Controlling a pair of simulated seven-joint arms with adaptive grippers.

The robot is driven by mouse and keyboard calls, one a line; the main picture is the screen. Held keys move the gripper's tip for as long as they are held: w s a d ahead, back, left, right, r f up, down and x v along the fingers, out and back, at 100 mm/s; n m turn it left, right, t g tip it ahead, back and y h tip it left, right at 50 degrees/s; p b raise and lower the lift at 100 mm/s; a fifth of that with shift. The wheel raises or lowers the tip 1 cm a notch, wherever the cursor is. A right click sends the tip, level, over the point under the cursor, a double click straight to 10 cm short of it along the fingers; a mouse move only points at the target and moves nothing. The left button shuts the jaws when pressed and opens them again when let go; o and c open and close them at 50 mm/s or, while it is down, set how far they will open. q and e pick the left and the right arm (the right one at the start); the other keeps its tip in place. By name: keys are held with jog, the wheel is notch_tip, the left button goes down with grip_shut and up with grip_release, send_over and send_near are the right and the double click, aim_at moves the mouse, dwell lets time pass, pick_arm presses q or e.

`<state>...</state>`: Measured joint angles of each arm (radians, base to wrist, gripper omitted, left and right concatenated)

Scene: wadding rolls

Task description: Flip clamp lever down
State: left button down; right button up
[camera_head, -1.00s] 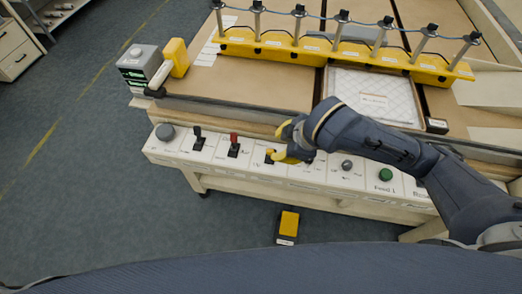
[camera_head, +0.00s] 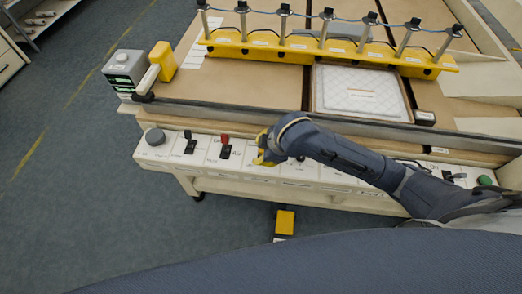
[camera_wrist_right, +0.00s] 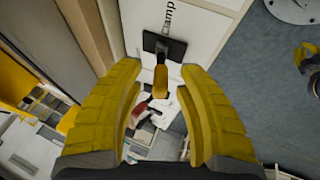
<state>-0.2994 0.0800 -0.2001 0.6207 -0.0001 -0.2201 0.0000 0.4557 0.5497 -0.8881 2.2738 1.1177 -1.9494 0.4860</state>
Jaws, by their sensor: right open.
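The clamp lever (camera_wrist_right: 161,80) shows in the right wrist view, with a yellow tip on a dark stem. It stands out of a black base plate (camera_wrist_right: 164,46) beside the printed word "Clamp". My right gripper (camera_head: 264,152) is over the control panel (camera_head: 300,170), just right of the red lever (camera_head: 224,140). In the wrist view its two yellow fingers (camera_wrist_right: 160,84) are apart, one on each side of the clamp lever, with gaps showing. In the head view the gripper largely hides the lever. My left gripper is out of view.
A round grey knob (camera_head: 155,137) and a black lever (camera_head: 189,137) are left of the red lever. A green button (camera_head: 485,180) is at far right. The yellow clamp bar (camera_head: 330,51) lies above a white quilted pad (camera_head: 360,92). A yellow pedal (camera_head: 285,222) is below the panel.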

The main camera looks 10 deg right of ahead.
jog(key=shift+c, duration=0.4)
grip_shut()
jog(key=shift+w+d+r+g, duration=0.2)
jog(key=shift+w+g, duration=0.25)
jog(key=shift+g, duration=0.25)
jog(key=shift+w+d+m+g+y, duration=0.2)
jog(key=shift+w+m+g+y, duration=0.3)
jog(key=shift+g, duration=0.5)
jog(key=shift+w+d+f+g+y, duration=0.1)
jog(key=shift+w+g+y, duration=0.25)
jog(key=shift+g, duration=0.45)
jog(key=shift+w+d+f+g+y, duration=0.1)
jog(key=shift+w+g+y, duration=0.15)
jog(key=shift+g+y, duration=0.4)
jog(key=shift+m+g, duration=0.3)
jog(key=shift+g, duration=0.05)
jog(key=shift+o, duration=0.4)
grip_release()
